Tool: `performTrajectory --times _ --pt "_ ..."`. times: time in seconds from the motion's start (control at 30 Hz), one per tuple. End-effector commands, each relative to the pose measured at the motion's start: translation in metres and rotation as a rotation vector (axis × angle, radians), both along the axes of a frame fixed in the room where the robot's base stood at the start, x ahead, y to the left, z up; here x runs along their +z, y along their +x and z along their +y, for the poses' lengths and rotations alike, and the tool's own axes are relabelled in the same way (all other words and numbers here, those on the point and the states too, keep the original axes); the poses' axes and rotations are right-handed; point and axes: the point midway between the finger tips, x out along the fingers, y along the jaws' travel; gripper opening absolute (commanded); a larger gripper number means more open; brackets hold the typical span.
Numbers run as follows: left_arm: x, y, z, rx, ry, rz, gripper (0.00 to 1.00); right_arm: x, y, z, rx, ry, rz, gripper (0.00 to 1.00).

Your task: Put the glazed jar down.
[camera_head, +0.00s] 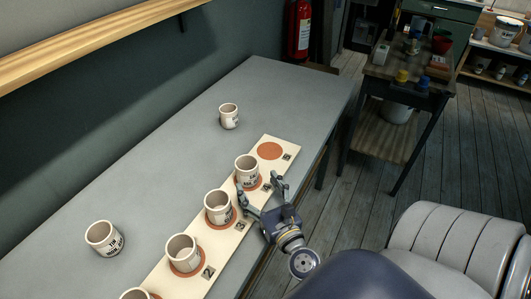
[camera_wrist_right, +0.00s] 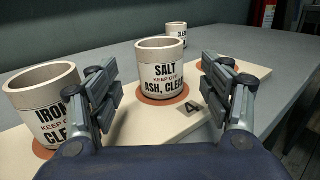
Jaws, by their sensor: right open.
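In the wrist view the fingers (camera_wrist_right: 158,80) lie to either side of the jar, with gaps between. Nothing is held. The jars look alike, so I cannot tell which is the glazed jar. My left gripper is not in view.
An "IRON" jar (camera_wrist_right: 42,112) and other jars (camera_head: 218,207) (camera_head: 182,252) stand on discs along the board. The far disc (camera_head: 269,151) is bare. Two jars (camera_head: 229,116) (camera_head: 104,238) stand on the grey table (camera_head: 160,165). A grey chair (camera_head: 450,240) is at right.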

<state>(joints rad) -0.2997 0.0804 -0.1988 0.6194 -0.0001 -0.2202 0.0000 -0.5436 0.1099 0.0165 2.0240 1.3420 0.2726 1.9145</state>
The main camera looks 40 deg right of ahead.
Motion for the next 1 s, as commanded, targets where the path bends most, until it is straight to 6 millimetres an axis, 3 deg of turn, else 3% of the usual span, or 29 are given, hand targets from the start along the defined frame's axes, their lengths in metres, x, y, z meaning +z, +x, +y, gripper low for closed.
performTrajectory --times 0.1,0.3,1.0 --pt "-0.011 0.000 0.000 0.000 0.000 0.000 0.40 -0.004 -0.020 0.005 0.001 0.000 0.002 0.73" --pt "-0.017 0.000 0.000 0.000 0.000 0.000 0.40 -0.001 -0.037 0.008 0.001 -0.002 0.000 0.73" --pt "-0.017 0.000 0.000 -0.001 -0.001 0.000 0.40 0.000 -0.041 0.009 0.000 0.000 -0.001 0.73"
